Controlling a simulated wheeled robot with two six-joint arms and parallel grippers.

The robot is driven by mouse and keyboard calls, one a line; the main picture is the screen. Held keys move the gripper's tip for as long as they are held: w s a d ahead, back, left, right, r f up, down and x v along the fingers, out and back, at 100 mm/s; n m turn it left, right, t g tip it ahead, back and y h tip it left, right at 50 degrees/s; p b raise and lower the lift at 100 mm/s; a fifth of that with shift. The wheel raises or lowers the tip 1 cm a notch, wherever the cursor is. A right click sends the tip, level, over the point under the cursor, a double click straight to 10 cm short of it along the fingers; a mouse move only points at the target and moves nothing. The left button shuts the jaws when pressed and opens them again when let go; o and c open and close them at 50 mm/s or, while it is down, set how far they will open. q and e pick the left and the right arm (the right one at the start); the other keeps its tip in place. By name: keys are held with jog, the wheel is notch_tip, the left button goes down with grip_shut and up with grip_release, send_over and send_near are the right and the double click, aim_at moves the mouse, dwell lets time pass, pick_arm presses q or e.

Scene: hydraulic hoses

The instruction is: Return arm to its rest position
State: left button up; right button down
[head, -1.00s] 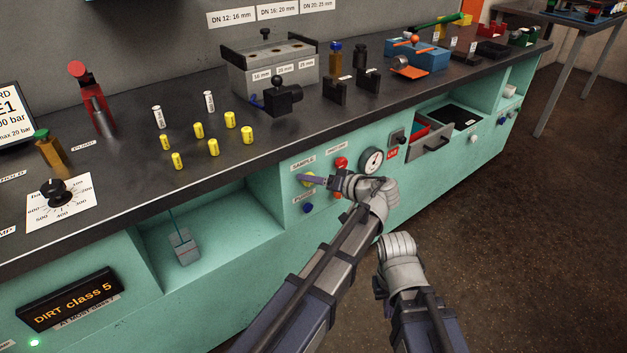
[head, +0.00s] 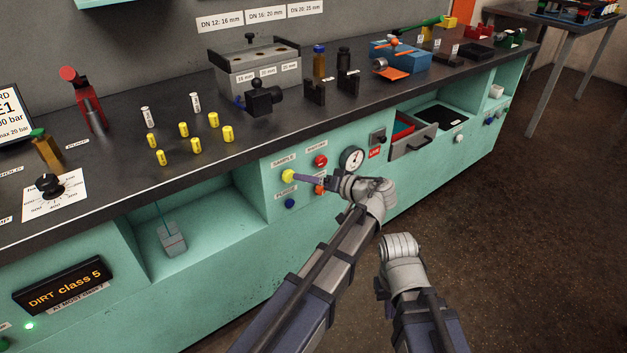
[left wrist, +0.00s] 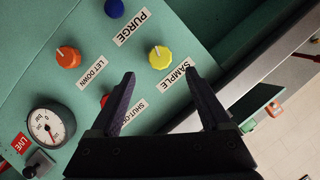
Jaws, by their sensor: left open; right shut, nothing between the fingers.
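My left gripper (head: 300,178) is in front of the teal panel, by the yellow SAMPLE knob (head: 288,176). In the left wrist view the gripper (left wrist: 160,76) is open and empty. The yellow knob (left wrist: 160,57) shows just beyond and between the fingertips, not gripped. My left arm (head: 320,275) reaches up and forward from the bottom. My right arm (head: 425,320) is bent low in front of the bench; its wrist shows, but its fingers are hidden.
The bench front has a gauge (head: 352,160), a red knob (head: 320,161), a blue PURGE knob (head: 290,203) and an open drawer (head: 412,143) sticking out to the right. Several yellow cylinders (head: 183,130) stand on the worktop (head: 100,190).

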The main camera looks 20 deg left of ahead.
pick_arm(q)
jog(key=shift+s+d+r, duration=0.1)
jog(key=shift+s+d, duration=0.1)
jog(key=shift+d, duration=0.1)
pick_arm(e)
jog(key=shift+s+d+r, duration=0.1)
jog(key=shift+d, duration=0.3)
